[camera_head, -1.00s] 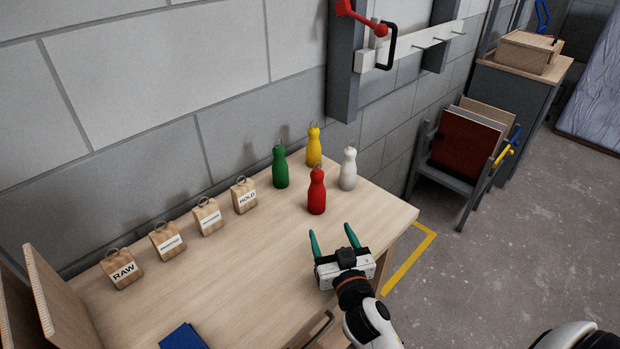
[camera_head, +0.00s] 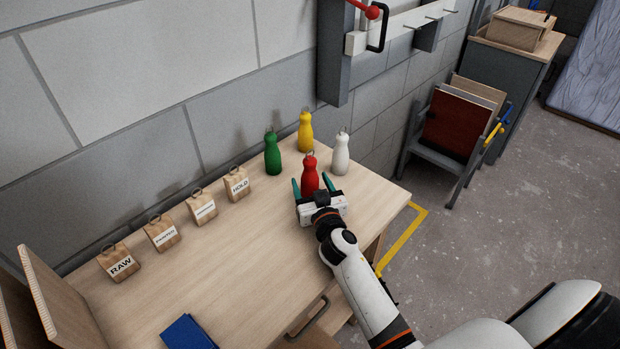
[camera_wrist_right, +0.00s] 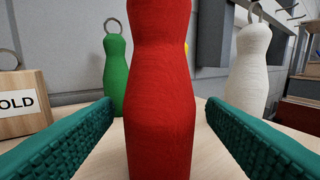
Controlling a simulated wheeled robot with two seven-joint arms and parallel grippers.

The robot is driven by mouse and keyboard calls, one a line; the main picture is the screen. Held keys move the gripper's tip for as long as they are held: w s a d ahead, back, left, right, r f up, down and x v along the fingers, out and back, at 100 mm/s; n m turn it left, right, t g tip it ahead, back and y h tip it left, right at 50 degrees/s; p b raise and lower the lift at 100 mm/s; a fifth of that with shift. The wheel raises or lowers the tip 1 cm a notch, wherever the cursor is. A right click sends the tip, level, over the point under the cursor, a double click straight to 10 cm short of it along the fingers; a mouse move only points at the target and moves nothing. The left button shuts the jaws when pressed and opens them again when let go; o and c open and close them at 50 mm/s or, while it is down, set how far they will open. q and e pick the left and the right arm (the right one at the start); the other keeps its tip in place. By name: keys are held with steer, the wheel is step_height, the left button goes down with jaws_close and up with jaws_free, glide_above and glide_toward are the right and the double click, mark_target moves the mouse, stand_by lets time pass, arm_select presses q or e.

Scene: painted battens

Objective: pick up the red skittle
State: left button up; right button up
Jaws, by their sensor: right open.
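The red skittle (camera_head: 310,174) stands upright on the wooden table, and it fills the middle of the right wrist view (camera_wrist_right: 160,100). My right gripper (camera_head: 313,186) is open, with its green fingers on either side of the skittle's lower body. In the right wrist view, gaps show between the skittle and both fingers. The skittle's base is partly hidden behind the gripper in the head view. My left gripper is not in view.
A green skittle (camera_head: 272,155), a yellow skittle (camera_head: 305,133) and a white skittle (camera_head: 341,155) stand close behind and beside the red one. Several labelled wooden blocks, one marked HOLD (camera_head: 237,184), line the wall side. The table's middle (camera_head: 220,255) is clear.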

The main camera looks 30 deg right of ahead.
steer(key=shift+w+d, duration=0.15)
steer(key=shift+w, duration=0.45)
steer(key=c, duration=1.1)
